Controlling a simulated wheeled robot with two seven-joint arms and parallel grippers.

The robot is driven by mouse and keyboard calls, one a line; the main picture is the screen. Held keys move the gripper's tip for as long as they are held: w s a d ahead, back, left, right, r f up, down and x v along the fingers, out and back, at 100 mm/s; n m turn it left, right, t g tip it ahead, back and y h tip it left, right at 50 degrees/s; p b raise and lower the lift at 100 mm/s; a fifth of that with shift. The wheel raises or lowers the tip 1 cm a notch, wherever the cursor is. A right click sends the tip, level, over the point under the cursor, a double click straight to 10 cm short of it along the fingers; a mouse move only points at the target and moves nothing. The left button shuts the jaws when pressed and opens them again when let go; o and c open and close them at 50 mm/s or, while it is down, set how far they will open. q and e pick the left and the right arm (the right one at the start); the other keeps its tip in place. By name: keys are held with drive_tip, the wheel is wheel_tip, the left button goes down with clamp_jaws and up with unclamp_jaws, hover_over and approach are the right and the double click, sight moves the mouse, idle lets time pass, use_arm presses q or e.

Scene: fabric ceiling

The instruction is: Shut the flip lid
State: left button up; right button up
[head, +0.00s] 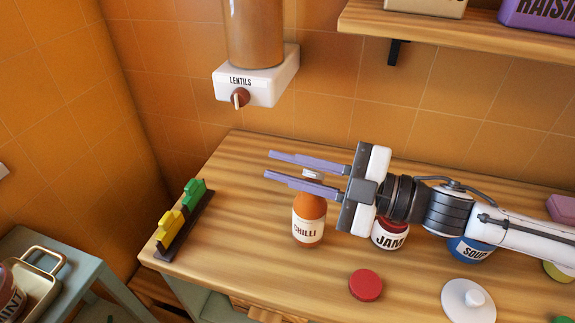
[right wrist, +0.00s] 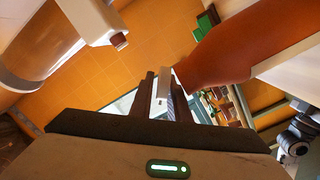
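The chilli bottle (head: 309,227), orange with a white label, stands upright on the wooden counter. Its pale cap (head: 313,174) shows between the fingers of my right gripper (head: 267,164), which reaches in from the right at the height of the bottle's top. The two purple fingers are parted, and their tips extend left past the bottle. In the right wrist view, the bottle (right wrist: 235,50) slants in from the right, and a pale grey piece (right wrist: 163,85) shows between my dark fingers. I cannot tell clearly how far the lid is tipped open. My left gripper is not in view.
A jam jar (head: 388,240) and a soup jar (head: 467,252) stand under my right arm. A red lid (head: 365,285) and white lid (head: 468,300) lie in front. A lentils dispenser (head: 262,82) hangs above. A yellow-and-green rack (head: 183,222) is left; counter between is clear.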

sight(316, 177)
drive_tip(key=shift+o, duration=0.9)
drive_tip(key=b+v, duration=0.1)
drive_tip(key=v, duration=0.8)
drive_tip(key=shift+s+d+f+b, duration=0.1)
drive_tip(key=shift+s+d+b, duration=0.05)
drive_tip(key=shift+d+b, duration=0.2)
drive_tip(key=shift+s+d, duration=0.15)
drive_tip(key=shift+d, duration=0.1)
